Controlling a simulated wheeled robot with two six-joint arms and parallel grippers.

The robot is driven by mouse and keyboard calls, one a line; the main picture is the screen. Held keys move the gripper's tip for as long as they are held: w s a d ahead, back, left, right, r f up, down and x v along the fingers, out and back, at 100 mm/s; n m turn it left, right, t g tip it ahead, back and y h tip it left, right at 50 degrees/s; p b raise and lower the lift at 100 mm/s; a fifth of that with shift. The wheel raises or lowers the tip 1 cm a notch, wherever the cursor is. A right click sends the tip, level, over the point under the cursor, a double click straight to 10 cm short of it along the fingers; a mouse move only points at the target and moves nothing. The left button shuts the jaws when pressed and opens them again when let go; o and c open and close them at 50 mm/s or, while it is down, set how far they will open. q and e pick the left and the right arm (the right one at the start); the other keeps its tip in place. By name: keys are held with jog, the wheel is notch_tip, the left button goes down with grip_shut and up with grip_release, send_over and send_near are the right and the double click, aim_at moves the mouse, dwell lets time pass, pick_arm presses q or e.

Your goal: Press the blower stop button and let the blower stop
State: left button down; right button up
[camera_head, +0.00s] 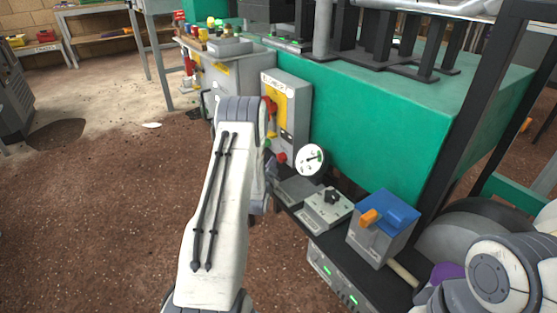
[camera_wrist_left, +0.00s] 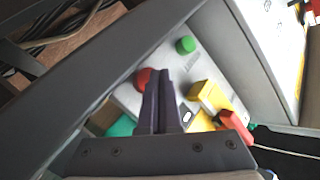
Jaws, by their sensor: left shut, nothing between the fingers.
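A red round button (camera_wrist_left: 143,78) sits on a light grey panel (camera_wrist_left: 208,42) in the left wrist view, beside a green button (camera_wrist_left: 185,45). In the head view a red knob (camera_head: 282,158) shows low beside my left wrist; I cannot tell for sure that it is the same button. My left gripper (camera_wrist_left: 161,76) is shut and empty, its fingertips in front of the panel, overlapping the red button's right edge. I cannot tell whether they touch it. In the head view my left arm hides the fingers. My right arm shows at the lower right; its gripper is out of view.
A yellow block (camera_wrist_left: 208,95) and a red part (camera_wrist_left: 235,128) lie right of my fingers. A grey and yellow box (camera_head: 294,105) stands behind my left wrist. A round gauge (camera_head: 310,160) and a blue-topped box (camera_head: 386,215) stand to the right. Open floor lies left.

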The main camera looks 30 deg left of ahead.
pick_arm(q)
jog(key=shift+w+d, duration=0.2)
jog(key=shift+w, duration=0.3)
dwell(0.5)
jog(key=shift+s+a, duration=0.1)
jog(key=shift+s, duration=0.05)
jog(key=shift+s+a, duration=0.25)
jog(key=shift+s, duration=0.5)
jog(key=shift+s+a+p, duration=0.1)
jog(key=shift+s+a, duration=0.2)
jog(key=shift+s, duration=0.5)
jog(key=shift+s+a+p, duration=0.1)
jog(key=shift+s+a, duration=0.25)
jog(key=shift+s, duration=0.4)
jog(key=shift+s+a+p, duration=0.1)
jog(key=shift+s+a, duration=0.2)
jog(key=shift+s, duration=0.5)
jog(key=shift+w, duration=0.1)
